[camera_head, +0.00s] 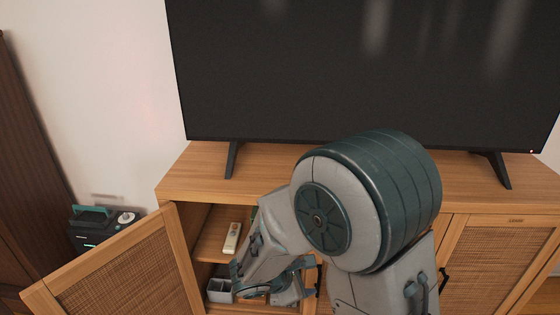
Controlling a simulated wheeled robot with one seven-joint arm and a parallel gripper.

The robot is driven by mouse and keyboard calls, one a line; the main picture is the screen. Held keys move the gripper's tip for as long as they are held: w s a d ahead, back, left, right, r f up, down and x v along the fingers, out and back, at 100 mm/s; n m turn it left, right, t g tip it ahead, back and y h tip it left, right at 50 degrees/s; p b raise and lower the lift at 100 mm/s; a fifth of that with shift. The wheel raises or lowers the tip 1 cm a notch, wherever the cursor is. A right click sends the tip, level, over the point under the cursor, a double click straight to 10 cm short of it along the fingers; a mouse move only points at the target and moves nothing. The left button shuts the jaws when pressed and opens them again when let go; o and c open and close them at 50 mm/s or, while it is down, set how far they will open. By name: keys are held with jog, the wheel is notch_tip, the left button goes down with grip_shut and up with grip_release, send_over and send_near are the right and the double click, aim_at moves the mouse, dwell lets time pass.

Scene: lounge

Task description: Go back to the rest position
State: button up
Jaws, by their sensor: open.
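My arm reaches down in front of the wooden TV cabinet (265,167) in the head view. My gripper (262,290) is low at the open left compartment, partly hidden by my own wrist and forearm. The jaws look empty and open, though the fingertips are hard to make out. A pale remote control (232,238) lies on the shelf (209,246) inside the compartment, above and left of the gripper. A small grey divided box (219,291) sits on the lower level, just left of the gripper.
The left cabinet door (125,269) with a woven panel stands open to the left. A large TV (360,75) stands on the cabinet top, close behind my arm. A dark device with a teal handle (90,228) is by the wall. The right door (495,262) looks shut.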

jog(key=s+d+r+m+g+y+p, duration=0.1)
jog(key=s+d+r+m+y+p, duration=0.1)
jog(key=r+m+p, duration=0.4)
jog(key=s+d+r+m+g+y+p, duration=0.1)
jog(key=s+d+r+m+p, duration=0.3)
jog(key=r, duration=1.3)
jog(key=s+d+r+m+g+y+p, duration=0.1)
jog(key=s+d+r+m+y+p, duration=0.2)
jog(key=s+r+m+p, duration=0.5)
notch_tip(320, 180, up, 4)
jog(key=shift+d+m+y+p, duration=0.15)
jog(key=shift+m+y+p, duration=0.35)
jog(key=shift+m+p, duration=0.6)
jog(key=c, duration=0.4)
